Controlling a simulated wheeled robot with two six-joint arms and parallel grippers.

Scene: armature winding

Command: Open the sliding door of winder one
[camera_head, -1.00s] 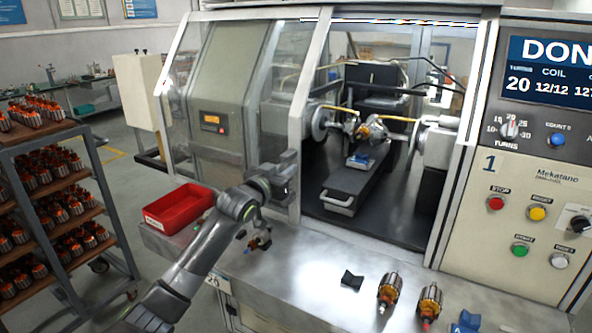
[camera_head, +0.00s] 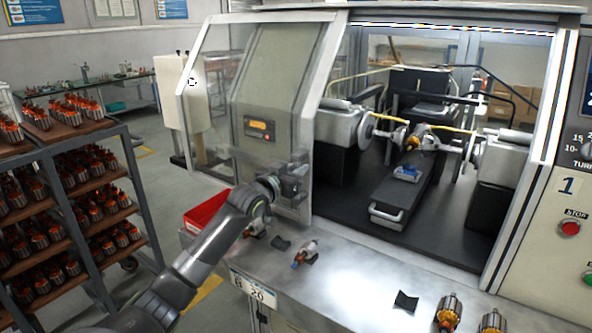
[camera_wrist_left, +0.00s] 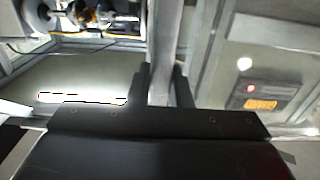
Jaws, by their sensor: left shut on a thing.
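The sliding door (camera_head: 275,70) of winder one is a clear-paned, metal-framed panel at the left of the machine front. It stands over to the left, and a wide opening shows the winding area to its right. My left gripper (camera_head: 297,185) is at the lower part of the door's right edge. In the left wrist view my left gripper (camera_wrist_left: 163,85) has one finger on each side of a grey upright bar (camera_wrist_left: 164,50) and is shut on it. The fingertips are mostly hidden in the head view. My right gripper is not in view.
Inside the winder, an armature (camera_head: 424,138) sits between two chucks above a black slide (camera_head: 405,190). A loaded rack (camera_head: 70,190) stands at the left.

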